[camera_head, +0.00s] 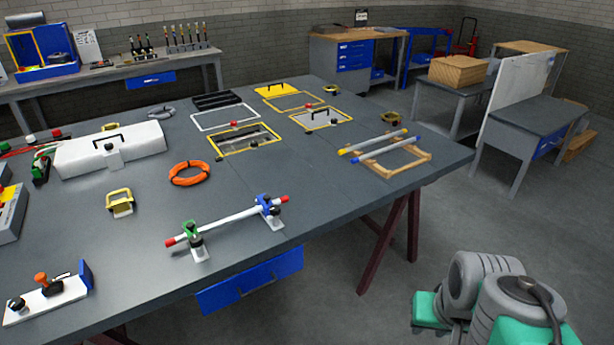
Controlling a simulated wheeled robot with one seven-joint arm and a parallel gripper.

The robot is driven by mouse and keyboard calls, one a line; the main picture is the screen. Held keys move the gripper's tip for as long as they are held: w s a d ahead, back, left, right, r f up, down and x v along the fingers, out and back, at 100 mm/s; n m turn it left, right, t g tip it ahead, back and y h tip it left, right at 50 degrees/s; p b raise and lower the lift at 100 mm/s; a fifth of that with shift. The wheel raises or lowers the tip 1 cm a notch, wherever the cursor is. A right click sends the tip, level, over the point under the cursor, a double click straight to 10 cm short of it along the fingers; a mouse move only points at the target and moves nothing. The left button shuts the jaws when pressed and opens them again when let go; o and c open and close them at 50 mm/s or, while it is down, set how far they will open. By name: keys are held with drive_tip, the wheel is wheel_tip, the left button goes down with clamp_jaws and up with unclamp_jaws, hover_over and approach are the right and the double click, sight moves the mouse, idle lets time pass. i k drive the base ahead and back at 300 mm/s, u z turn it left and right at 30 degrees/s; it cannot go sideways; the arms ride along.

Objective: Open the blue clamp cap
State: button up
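A white bar (231,219) with red ends lies across two clamps near the front edge of the large grey table. The blue clamp cap (265,200) is at the bar's right end, on a white bracket with a dark knob beside it. The cap appears to lie over the bar, but it is too small to tell whether it is latched. A green clamp cap (190,229) is at the bar's left end. My gripper is out of view; only grey and teal links of my arm show at bottom right, well away from the clamps.
The large table (330,190) also holds an orange hose coil (189,173), a white toolbox (110,150), framed hatches and a wooden frame (396,159) with two rods. A blue drawer (250,281) hangs below the front edge.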

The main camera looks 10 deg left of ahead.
sight(266, 201)
drive_tip(key=i, duration=0.7)
drive_tip(key=u, duration=0.95)
drive_tip(key=i, duration=0.45)
drive_tip(key=u, duration=0.5)
